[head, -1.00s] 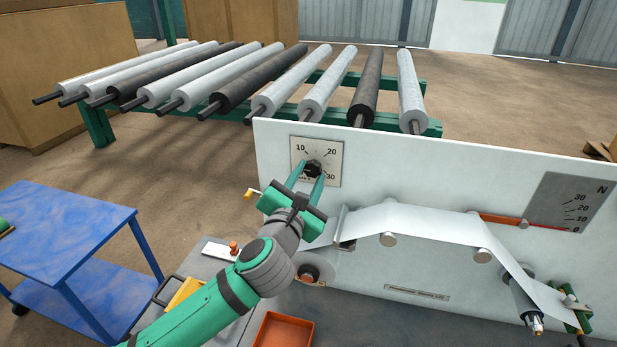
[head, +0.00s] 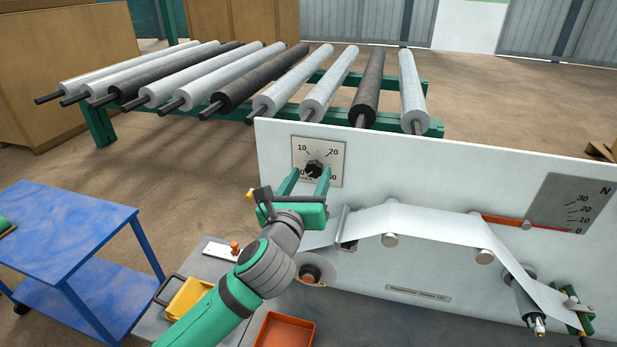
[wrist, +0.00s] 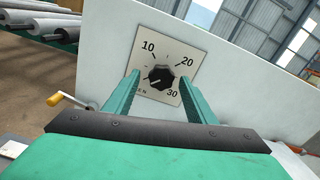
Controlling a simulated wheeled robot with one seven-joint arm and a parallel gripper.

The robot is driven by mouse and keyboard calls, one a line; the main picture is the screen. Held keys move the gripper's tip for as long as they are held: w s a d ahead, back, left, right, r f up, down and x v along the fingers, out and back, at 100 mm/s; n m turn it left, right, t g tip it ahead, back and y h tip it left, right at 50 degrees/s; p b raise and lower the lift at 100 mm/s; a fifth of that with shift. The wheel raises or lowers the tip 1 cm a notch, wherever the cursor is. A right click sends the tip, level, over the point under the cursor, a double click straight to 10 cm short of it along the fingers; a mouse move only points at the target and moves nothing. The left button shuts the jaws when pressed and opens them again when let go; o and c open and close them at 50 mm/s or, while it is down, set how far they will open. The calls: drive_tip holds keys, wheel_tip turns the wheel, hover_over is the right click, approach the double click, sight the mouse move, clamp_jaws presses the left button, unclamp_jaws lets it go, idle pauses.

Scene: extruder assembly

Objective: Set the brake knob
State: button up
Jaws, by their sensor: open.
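The brake knob (head: 314,169) is a small black knob on a square grey dial plate (head: 331,150) marked 10, 20 and 30, fixed to the white panel. In the wrist view the knob (wrist: 161,77) shows between and beyond my fingers, with a pale pointer mark toward its lower left. My gripper (head: 308,178) is open. Its two green fingers stand one on each side below the knob, apart from it, with nothing between them.
The white panel (head: 480,170) carries a web over rollers and a force scale (head: 570,203) on the right. A crank with a yellow handle (wrist: 55,99) sits left of my gripper. A blue cart (head: 70,225) stands left.

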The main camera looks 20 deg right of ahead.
drive_tip(key=v, duration=0.6)
drive_tip(key=shift+d, duration=0.1)
idle(0.4)
